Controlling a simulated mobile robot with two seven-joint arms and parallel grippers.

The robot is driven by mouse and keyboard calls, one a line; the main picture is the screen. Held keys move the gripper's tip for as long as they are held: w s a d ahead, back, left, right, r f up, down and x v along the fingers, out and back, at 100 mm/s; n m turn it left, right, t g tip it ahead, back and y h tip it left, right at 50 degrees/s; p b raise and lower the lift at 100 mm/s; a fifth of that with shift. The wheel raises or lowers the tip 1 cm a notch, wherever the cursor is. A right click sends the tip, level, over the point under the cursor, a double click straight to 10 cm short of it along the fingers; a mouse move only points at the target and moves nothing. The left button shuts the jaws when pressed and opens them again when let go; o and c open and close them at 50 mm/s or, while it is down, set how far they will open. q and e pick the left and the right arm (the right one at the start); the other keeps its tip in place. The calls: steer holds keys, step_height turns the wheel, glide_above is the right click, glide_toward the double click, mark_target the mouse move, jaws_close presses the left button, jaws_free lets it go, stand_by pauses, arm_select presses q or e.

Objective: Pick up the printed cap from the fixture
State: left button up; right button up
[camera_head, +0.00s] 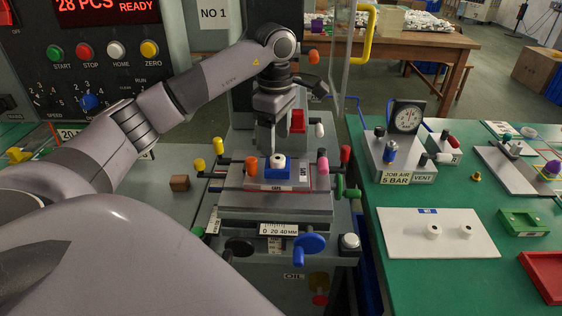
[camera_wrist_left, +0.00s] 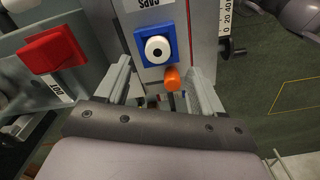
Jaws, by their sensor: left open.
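The printed cap (camera_head: 277,162) is white with a dark dot on top and sits in the blue fixture (camera_head: 286,173) on the printer's grey bed. The left wrist view shows the cap (camera_wrist_left: 157,49) face-on in the fixture (camera_wrist_left: 141,36). My left gripper (camera_head: 271,148) is over the bed at the cap, pointing down. In the left wrist view my left gripper (camera_wrist_left: 163,78) has its fingers wide apart, with nothing between them that I can see held. The cap appears beyond the fingertips, not gripped. My right gripper is not in view.
An orange knob (camera_head: 252,164) stands just left of the fixture, with yellow, red, pink and green knobs around the bed. A red block (camera_head: 297,121) is behind. On the green table, a white mat (camera_head: 410,246) carries two white caps beside a gauge box (camera_head: 400,165).

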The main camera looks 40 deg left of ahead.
mark_target(278, 158)
arm_select(q)
steer(key=f, duration=0.5)
steer(key=shift+w+d, duration=0.15)
steer(key=shift+w, duration=0.1)
steer(key=c, duration=1.2)
